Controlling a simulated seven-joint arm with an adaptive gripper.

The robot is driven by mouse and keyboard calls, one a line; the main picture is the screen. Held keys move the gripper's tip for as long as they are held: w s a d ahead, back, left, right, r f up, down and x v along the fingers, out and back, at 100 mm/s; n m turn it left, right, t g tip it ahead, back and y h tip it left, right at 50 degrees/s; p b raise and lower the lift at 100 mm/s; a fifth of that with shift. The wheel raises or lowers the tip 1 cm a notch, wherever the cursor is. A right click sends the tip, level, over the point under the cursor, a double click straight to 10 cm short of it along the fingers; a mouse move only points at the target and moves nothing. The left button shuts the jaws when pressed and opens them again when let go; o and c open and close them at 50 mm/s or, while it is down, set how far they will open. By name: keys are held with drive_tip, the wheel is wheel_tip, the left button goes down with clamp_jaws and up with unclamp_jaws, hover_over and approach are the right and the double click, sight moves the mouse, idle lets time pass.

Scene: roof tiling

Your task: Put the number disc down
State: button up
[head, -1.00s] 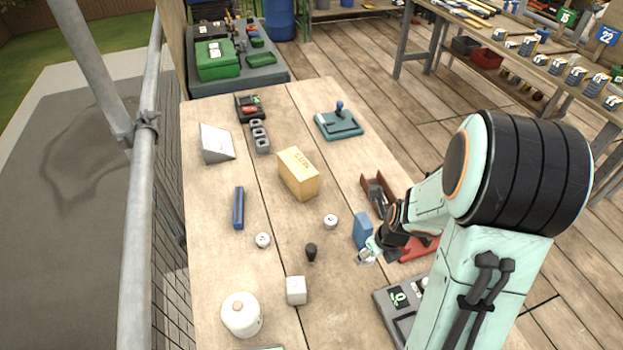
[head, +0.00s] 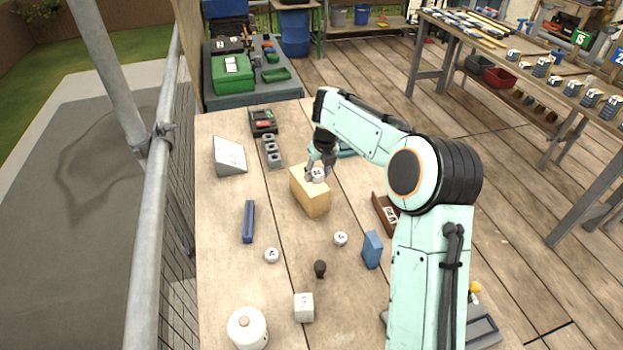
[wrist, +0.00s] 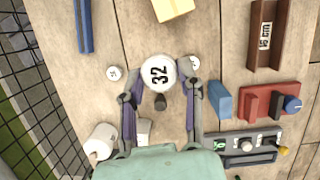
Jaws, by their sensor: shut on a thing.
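My gripper (head: 318,172) is shut on a white number disc (head: 318,175). In the wrist view the disc (wrist: 159,73) faces the camera and reads 32, held between the two fingertips (wrist: 160,84). It is held up above the table. In the head view it overlaps the far part of the yellow box (head: 311,196), while in the wrist view that box (wrist: 172,8) lies beyond it. Two other white discs lie on the table, one on the left (head: 272,255) and one on the right (head: 341,239).
A black-knobbed piece (head: 320,268), white cube (head: 304,307), white jar (head: 247,328), blue bar (head: 248,222) and blue block (head: 372,249) stand about the wooden table. A sloped white stand (head: 229,156) is at the far left. Bare wood lies between them.

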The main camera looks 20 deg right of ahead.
hover_over(311, 185)
drive_tip(key=s, duration=0.2)
wheel_tip(311, 185, down, 6)
drive_tip(key=shift+f, duration=0.2)
drive_tip(key=shift+w+f, duration=0.5)
drive_tip(key=shift+f, duration=0.1)
drive_tip(key=shift+d+f, duration=0.1)
drive_tip(key=shift+f, duration=1.45)
drive_tip(key=o, duration=0.8)
drive_tip(key=shift+f, duration=0.1)
